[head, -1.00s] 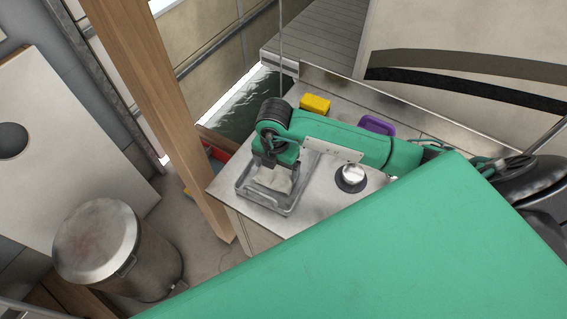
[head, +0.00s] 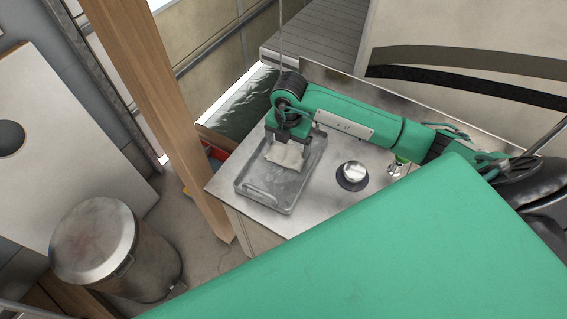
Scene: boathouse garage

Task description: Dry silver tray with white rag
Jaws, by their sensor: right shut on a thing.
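The silver tray (head: 262,193) lies flat on the metal counter in the head view, near the counter's left corner. The white rag (head: 287,155) is at the tray's far end and appears to lie against its surface. My right gripper (head: 286,140) points down over the far part of the tray and is shut on the rag. The arm and gripper cover the tray's far edge. My left gripper is not in view.
A round silver-topped object (head: 353,173) stands on the counter (head: 325,193) right of the tray. A lidded metal bin (head: 97,240) stands on the floor at left. A wooden post (head: 150,105) rises beside the counter's left corner.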

